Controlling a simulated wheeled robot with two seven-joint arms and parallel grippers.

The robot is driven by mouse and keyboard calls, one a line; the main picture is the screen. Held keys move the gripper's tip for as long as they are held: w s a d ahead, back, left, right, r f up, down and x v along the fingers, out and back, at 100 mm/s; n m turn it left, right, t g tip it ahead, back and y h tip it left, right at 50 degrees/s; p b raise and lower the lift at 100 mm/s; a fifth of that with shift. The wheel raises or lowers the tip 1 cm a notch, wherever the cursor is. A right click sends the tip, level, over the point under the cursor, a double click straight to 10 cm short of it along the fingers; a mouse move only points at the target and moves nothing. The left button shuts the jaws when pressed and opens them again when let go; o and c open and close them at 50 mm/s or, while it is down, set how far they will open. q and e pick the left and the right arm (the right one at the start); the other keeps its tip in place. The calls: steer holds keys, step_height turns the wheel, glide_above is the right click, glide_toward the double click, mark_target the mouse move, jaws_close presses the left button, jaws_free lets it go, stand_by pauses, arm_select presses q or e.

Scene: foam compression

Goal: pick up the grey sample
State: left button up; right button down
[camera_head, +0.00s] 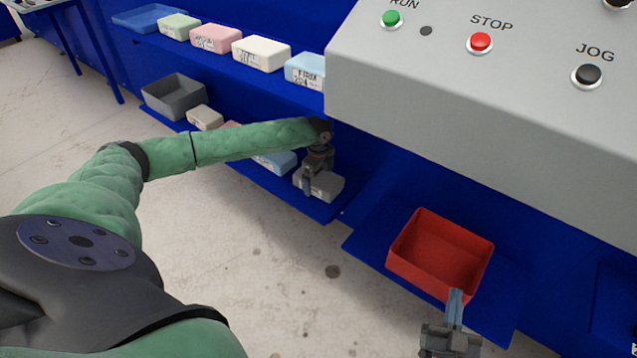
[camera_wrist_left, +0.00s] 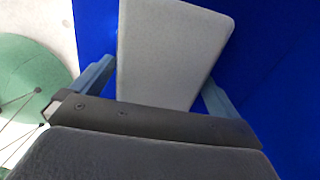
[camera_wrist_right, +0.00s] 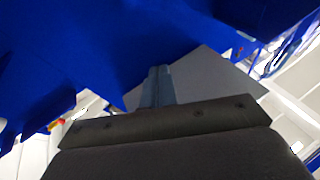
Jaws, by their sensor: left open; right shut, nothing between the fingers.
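The grey sample (camera_head: 326,186) is a rounded block at the right end of the lower blue shelf. My left gripper (camera_head: 308,187) is over it, pointing down. In the left wrist view the grey sample (camera_wrist_left: 170,50) lies between the two open fingers of my left gripper (camera_wrist_left: 155,85), with a finger along each side. I cannot tell whether the fingers touch it. My right gripper (camera_head: 455,305) is shut and empty at the near edge of the red bin. Its closed fingers (camera_wrist_right: 158,85) also show in the right wrist view.
The red bin (camera_head: 398,262) stands on a blue shelf at right. A grey bin (camera_head: 180,98) and a beige block (camera_head: 205,117) are further left on the lower shelf; a light blue block (camera_head: 275,163) is beside the sample. Upper-shelf blocks and the grey control panel (camera_head: 480,120) overhang behind.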

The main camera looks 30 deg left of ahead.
arm_select(q)
steer(key=shift+f, duration=0.25)
steer(key=c, duration=0.9)
steer(key=shift+s+r, duration=0.1)
